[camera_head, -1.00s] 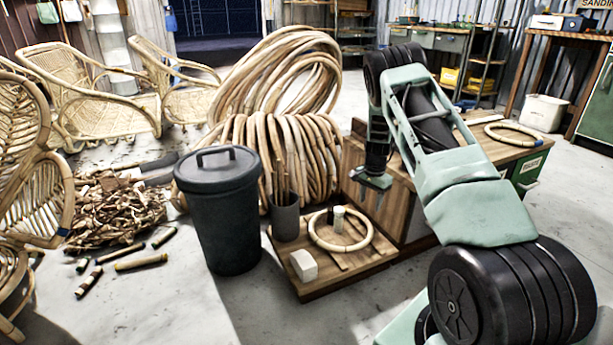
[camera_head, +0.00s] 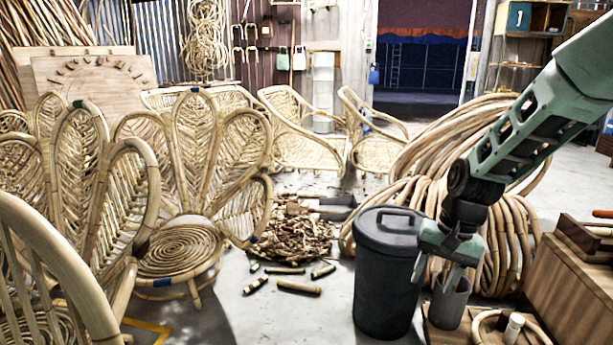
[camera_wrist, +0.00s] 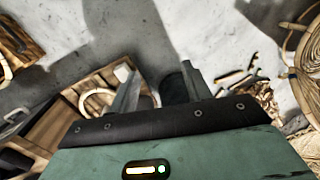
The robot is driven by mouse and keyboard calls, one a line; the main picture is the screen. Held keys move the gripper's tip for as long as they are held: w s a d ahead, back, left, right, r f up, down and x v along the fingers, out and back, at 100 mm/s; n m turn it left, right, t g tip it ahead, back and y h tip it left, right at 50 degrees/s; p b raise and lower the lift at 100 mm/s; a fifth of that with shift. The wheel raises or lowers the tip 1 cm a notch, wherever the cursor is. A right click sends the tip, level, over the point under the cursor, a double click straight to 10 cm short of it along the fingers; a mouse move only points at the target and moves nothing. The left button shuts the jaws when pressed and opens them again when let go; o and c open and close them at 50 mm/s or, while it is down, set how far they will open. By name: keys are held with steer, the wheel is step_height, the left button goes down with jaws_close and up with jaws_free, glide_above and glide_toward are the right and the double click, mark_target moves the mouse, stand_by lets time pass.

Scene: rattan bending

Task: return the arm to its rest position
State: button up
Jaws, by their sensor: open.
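My arm reaches in from the upper right of the head view, bent at the wrist. My gripper (camera_head: 440,280) hangs with its fingers pointing down, open and empty. In the head view it overlaps the right side of the black lidded bin (camera_head: 382,290) and a grey cup (camera_head: 450,305); I cannot tell the exact gap. In the wrist view the two fingers of my gripper (camera_wrist: 160,88) stand apart over the floor, with nothing between them. The dark bin partly shows behind the fingers.
Large rattan coils (camera_head: 510,240) stand behind the bin. A wooden bench (camera_head: 578,290) is at right. Rattan chairs (camera_head: 180,255) and scraps (camera_head: 290,235) lie left.

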steer(key=s+a+r+n+p, duration=0.2)
steer(key=s+a+r+n, duration=0.45)
steer(key=s+a, duration=0.55)
steer(key=s+a+r+n+h+p, duration=0.1)
steer(key=s+r+n, duration=0.15)
steer(key=s, duration=0.55)
steer(key=s+r+n+h+p, duration=0.1)
steer(key=s+n, duration=0.3)
steer(key=s, duration=0.3)
step_height(320, 180, up, 37)
steer(key=p, duration=3.7)
steer(key=shift+w+a+m, duration=0.15)
steer(key=shift+m, duration=0.15)
